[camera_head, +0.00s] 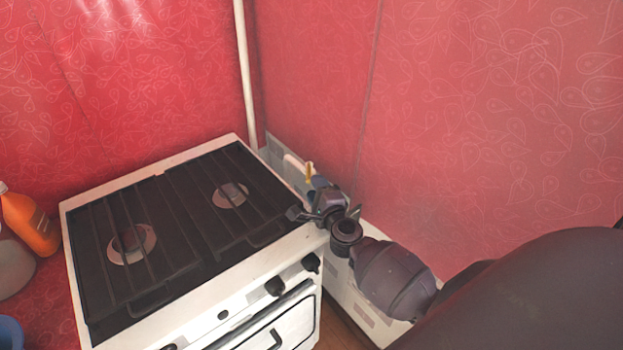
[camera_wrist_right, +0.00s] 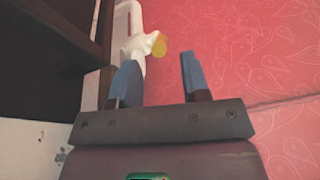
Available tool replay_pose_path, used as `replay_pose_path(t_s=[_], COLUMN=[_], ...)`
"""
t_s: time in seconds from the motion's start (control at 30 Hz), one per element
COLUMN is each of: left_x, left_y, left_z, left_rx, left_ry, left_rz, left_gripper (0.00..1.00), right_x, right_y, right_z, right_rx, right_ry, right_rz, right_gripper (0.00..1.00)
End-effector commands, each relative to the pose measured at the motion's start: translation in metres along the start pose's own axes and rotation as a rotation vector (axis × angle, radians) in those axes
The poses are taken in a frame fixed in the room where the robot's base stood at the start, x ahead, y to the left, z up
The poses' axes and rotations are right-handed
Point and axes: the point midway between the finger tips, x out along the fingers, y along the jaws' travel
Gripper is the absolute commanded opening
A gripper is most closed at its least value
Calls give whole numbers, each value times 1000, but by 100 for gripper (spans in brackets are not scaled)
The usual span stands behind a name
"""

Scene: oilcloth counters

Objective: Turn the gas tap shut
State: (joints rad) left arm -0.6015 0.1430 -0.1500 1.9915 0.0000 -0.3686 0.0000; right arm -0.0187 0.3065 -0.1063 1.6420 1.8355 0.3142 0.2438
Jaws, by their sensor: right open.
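The gas tap shows in the right wrist view as a yellow handle (camera_wrist_right: 158,45) on a white pipe (camera_wrist_right: 138,47). In the head view the yellow handle (camera_head: 310,170) stands up just behind my right gripper (camera_head: 318,188), beside the stove's right back corner. In the wrist view my right gripper (camera_wrist_right: 160,82) is open, with two blue fingers apart. The handle lies beyond the fingertips, roughly in line with the gap between them. I cannot tell whether a finger touches it. My left gripper is out of view.
A white stove (camera_head: 180,318) with black grates (camera_head: 190,215) stands left of my right arm. A white pipe (camera_head: 245,75) runs up the corner between red patterned walls. An orange bottle (camera_head: 32,222) stands left of the stove. A narrow gap lies between stove and right wall.

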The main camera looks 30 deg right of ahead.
Motion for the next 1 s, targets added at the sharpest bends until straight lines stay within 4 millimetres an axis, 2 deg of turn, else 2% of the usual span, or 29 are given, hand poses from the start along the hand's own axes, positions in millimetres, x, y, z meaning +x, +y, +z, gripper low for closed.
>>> replay_pose_path(t_s=[0.2,0.4,0.83,0.93,1.0], left_x=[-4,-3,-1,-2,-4], left_y=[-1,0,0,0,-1], left_z=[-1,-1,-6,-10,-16], left_rx=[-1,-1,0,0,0], left_ry=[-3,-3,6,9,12], left_rz=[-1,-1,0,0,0], left_gripper=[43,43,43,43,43], right_x=[-36,-54,-57,-51,-43], right_y=[0,0,-1,-10,-25], right_z=[0,0,1,6,14], right_rx=[2,1,1,4,11], right_ry=[1,0,0,-7,-17], right_rz=[0,0,-2,-16,-37], right_gripper=[42,42,42,42,42])
